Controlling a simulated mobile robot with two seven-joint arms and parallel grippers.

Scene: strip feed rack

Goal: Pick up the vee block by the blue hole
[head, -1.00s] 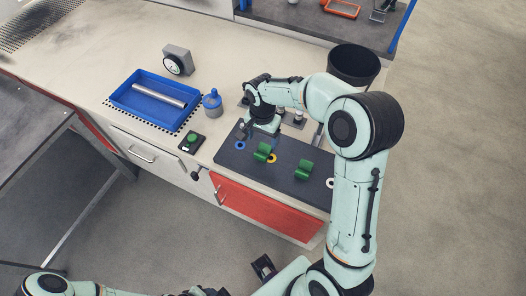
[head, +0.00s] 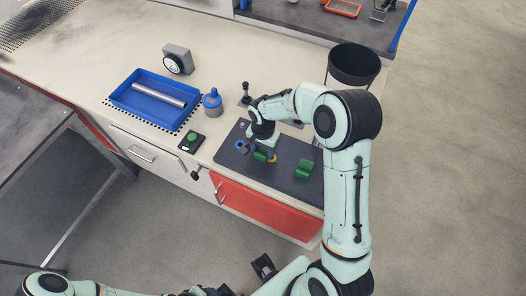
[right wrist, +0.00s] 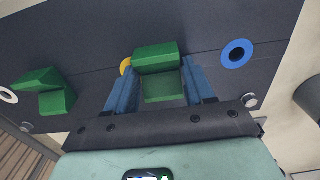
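A green vee block (right wrist: 157,58) lies on the dark plate between the blue hole (right wrist: 237,53) and the yellow hole (right wrist: 126,66). In the head view this block (head: 260,156) is partly hidden by my right gripper (head: 262,148), which is above it, near the blue hole (head: 241,146). In the right wrist view the blue fingers of my right gripper (right wrist: 160,76) are open, one on each side of the block, close to its ends. Whether they touch it is unclear. A dark part low in the head view seems to be my left gripper (head: 264,267); its fingers are unclear.
A second green vee block (head: 305,169) lies to the right on the dark plate (head: 290,190); a white hole (right wrist: 8,95) is beyond it. A blue tray (head: 128,103) with a metal bar, a blue-topped bottle (head: 212,103) and a green button (head: 192,141) stand left.

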